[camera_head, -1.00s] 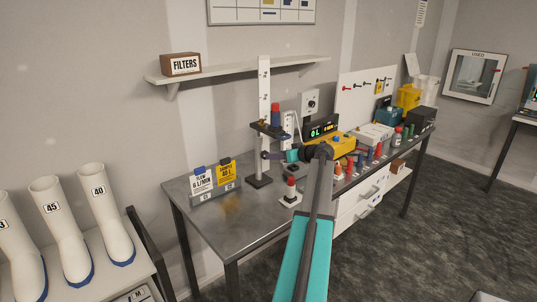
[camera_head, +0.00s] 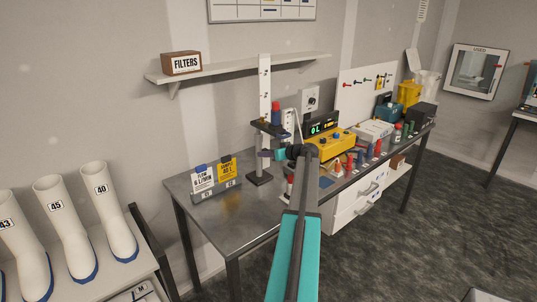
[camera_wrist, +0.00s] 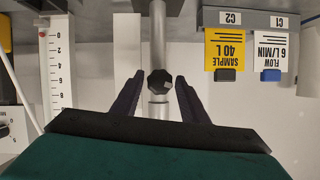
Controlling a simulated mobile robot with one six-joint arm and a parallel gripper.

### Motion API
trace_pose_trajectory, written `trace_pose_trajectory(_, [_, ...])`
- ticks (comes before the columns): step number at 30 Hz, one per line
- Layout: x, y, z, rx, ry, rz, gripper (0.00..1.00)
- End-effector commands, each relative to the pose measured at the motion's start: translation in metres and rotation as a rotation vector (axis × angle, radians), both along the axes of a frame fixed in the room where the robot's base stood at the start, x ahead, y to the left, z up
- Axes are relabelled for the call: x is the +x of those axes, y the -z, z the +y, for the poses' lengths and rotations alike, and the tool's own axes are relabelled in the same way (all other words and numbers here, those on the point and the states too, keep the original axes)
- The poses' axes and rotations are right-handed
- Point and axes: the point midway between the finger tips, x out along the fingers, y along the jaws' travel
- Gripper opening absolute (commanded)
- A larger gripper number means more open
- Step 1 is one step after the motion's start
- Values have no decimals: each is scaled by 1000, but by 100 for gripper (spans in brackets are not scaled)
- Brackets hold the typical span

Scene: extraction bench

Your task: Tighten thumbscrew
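The thumbscrew (camera_wrist: 160,83) is a black, many-sided knob on a grey vertical rod (camera_wrist: 158,40) in the wrist view. My gripper (camera_wrist: 159,77) is open, with one dark finger on each side of the knob and a visible gap on both sides. In the head view my teal gripper (camera_head: 281,154) is at the white upright stand (camera_head: 264,90), below its dark bracket (camera_head: 270,128). A red-and-blue cartridge (camera_head: 276,113) stands on the bracket. The thumbscrew cannot be made out there among the dark parts by my fingers.
A card holder (camera_head: 217,192) with white and yellow cards stands left of the stand. A yellow instrument (camera_head: 333,143) and several coloured bottles are to the right. A scaled white strip (camera_wrist: 59,65) is beside the rod. The bench's front left (camera_head: 230,222) is clear.

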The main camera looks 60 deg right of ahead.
Motion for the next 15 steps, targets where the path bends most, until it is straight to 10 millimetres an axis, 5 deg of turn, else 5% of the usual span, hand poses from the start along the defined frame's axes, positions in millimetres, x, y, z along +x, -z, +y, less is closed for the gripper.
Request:
trace_pose_trajectory(5, [0,0,0,0,0,0,9])
trace_pose_trajectory(15, [-2,1,-1,24,1,-8,8])
